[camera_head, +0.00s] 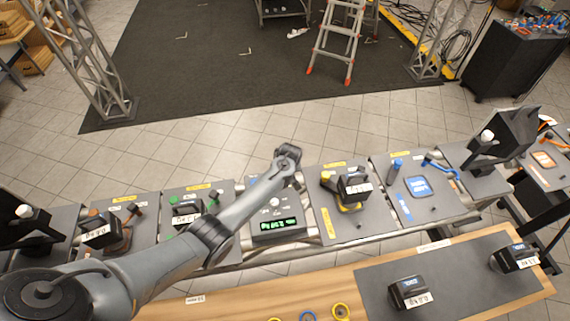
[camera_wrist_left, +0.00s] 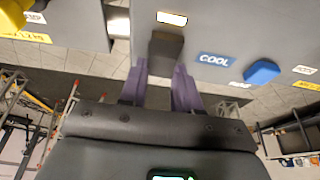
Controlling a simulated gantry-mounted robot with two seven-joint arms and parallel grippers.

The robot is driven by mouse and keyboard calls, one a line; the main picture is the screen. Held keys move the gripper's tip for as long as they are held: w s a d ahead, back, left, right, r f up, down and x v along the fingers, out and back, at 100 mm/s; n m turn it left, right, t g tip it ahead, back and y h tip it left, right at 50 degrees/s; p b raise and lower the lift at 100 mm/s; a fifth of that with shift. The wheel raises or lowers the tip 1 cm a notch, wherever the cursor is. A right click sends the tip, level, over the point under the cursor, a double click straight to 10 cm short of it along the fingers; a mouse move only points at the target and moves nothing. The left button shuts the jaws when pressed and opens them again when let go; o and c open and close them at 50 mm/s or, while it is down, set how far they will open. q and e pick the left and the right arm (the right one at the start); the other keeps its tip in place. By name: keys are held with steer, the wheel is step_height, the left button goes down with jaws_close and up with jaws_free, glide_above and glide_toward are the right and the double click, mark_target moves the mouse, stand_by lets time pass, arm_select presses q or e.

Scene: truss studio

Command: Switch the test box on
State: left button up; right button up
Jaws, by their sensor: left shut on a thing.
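The test box (camera_head: 262,240) stands in the middle of the bench row, with a lit green display (camera_head: 279,224) and pale knobs on its upper face. My left arm reaches across from the lower left and ends over its back edge; the fingers are hidden in the head view. In the left wrist view, my left gripper (camera_wrist_left: 161,82) has its purple fingers closed on a dark grey block-shaped switch handle (camera_wrist_left: 166,46) on a grey panel. A blue COOL label (camera_wrist_left: 215,60) and a blue knob (camera_wrist_left: 262,72) sit to its right. My right gripper is not in view.
Grey panels with tools and dark labelled blocks stand on both sides, including a yellow-and-black one (camera_head: 347,190) to the right. A wooden table (camera_head: 330,285) is in front, with coloured rings (camera_head: 307,316) and a dark mat (camera_head: 455,268). A ladder (camera_head: 337,45) stands behind.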

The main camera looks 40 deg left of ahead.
arm_select(q)
steer(key=shift+s+d+t+y, duration=0.1)
steer(key=shift+t+y, duration=0.3)
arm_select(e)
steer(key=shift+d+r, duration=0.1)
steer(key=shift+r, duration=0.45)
arm_select(q)
steer(key=o, duration=1.1)
steer(key=shift+c, duration=0.2)
steer(key=shift+r, duration=0.15)
steer(key=shift+s+d+r+p, duration=0.2)
steer(key=shift+r+p, duration=0.15)
steer(key=shift+r, duration=0.2)
steer(key=v, duration=0.9)
steer(key=shift+p, duration=0.45)
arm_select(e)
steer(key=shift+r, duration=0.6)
arm_select(q)
steer(key=shift+d+r, duration=0.1)
steer(key=shift+s, duration=0.1)
